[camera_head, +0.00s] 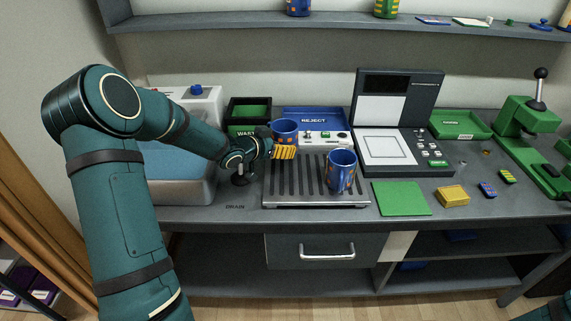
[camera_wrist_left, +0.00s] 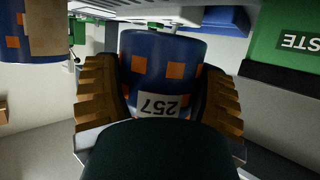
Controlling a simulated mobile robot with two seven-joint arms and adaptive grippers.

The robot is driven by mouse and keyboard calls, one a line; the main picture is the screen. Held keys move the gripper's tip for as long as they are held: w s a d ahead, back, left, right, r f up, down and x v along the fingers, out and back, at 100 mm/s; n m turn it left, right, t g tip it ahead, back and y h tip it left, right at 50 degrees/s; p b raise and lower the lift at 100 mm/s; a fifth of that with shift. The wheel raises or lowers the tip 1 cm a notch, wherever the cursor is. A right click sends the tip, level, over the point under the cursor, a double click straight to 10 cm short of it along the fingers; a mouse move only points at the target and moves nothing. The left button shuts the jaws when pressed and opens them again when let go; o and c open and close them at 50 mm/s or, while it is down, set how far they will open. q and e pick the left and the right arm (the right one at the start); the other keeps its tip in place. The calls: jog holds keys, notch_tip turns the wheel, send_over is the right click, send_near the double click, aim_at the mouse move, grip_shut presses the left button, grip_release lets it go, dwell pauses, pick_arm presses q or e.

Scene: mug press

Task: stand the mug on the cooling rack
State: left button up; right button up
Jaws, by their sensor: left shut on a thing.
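My left gripper (camera_head: 284,153) is shut on a blue mug (camera_head: 285,131) with orange squares, at the back left of the cooling rack (camera_head: 288,192). In the left wrist view, the yellow fingers of the left gripper (camera_wrist_left: 160,105) sit on both sides of this mug (camera_wrist_left: 150,65), which bears a tag reading 257. The mug looks upright; I cannot tell whether it touches the rack. A second blue mug (camera_head: 341,171) with orange squares stands on the rack's right part, and shows at the upper left of the left wrist view (camera_wrist_left: 12,42). My right gripper is out of view.
A blue REJECT tray (camera_head: 340,117) and a green-and-black WASTE bin (camera_head: 248,111) stand behind the rack. A basin (camera_head: 186,188) is at the left. A press-like device (camera_head: 395,125), a green mat (camera_head: 401,198) and a yellow block (camera_head: 453,196) are at the right. The rack's front left is clear.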

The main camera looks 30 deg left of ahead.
pick_arm(q)
jog(key=shift+f+b, duration=0.65)
jog(key=shift+f, duration=1.55)
jog(key=shift+f, duration=0.2)
jog(key=o, duration=1.2)
jog(key=shift+o, duration=0.2)
jog(key=shift+s+r, duration=0.1)
jog(key=shift+r, duration=0.15)
jog(key=p+v, duration=0.2)
jog(key=v, duration=1)
jog(key=shift+p, duration=0.4)
